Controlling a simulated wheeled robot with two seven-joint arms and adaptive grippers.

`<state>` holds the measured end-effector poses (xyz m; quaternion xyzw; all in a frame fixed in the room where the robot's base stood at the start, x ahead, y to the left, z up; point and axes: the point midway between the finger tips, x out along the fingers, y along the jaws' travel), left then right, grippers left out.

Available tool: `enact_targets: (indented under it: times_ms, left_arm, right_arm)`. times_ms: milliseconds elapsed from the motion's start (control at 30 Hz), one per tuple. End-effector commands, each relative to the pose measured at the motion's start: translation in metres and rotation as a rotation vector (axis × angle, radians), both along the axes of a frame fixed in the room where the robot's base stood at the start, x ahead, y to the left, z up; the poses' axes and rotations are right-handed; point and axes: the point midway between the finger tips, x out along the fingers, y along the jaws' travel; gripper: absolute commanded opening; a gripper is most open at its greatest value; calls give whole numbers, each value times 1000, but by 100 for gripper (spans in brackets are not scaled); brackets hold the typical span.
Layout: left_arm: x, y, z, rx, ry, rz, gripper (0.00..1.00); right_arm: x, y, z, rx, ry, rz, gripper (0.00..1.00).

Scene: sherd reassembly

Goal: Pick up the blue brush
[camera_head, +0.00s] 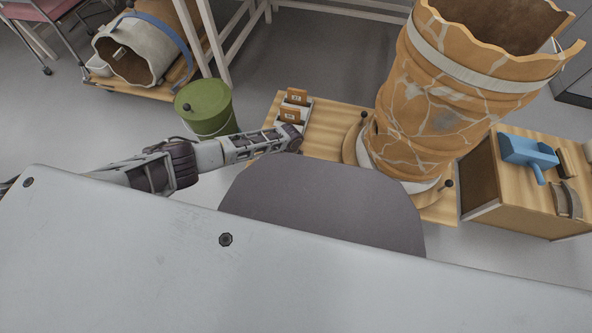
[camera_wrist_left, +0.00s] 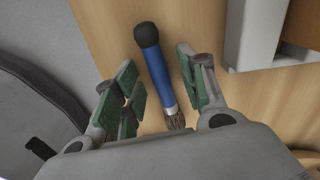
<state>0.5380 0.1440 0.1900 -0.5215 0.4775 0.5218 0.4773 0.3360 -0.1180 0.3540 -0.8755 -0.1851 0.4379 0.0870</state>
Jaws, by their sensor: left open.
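The blue brush (camera_wrist_left: 159,75) lies on the wooden surface (camera_wrist_left: 105,22) in the left wrist view. It has a dark rounded end at the top, a blue shaft and a greyish streaked end toward my palm. My left gripper (camera_wrist_left: 156,62) is open, with its green-padded fingers on either side of the brush. I cannot tell whether the pads touch it or how far above the wood they are. In the head view the left gripper (camera_head: 292,140) is at the wooden board near the card rack, and the brush is hidden there. My right gripper is not in view.
A large cracked orange vessel (camera_head: 430,105) stands on the wooden board (camera_head: 325,137). A white rack (camera_head: 303,115) with orange cards is close to the left gripper. A green bucket (camera_head: 205,108) stands left. A blue tool (camera_head: 527,153) lies on a wooden cabinet (camera_head: 520,213) at right.

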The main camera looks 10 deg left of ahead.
Motion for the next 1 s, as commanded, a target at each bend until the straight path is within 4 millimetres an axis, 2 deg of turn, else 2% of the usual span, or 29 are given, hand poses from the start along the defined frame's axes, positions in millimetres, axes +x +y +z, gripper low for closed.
enact_targets:
  times_ms: [233,567,1000]
  left_arm:
    - [0,0,0,0,0,0,42]
    - [0,0,0,0,0,0,0]
    - [0,0,2,0,0,0,0]
  right_arm:
    - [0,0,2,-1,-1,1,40]
    - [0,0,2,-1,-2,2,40]
    - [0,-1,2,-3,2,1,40]
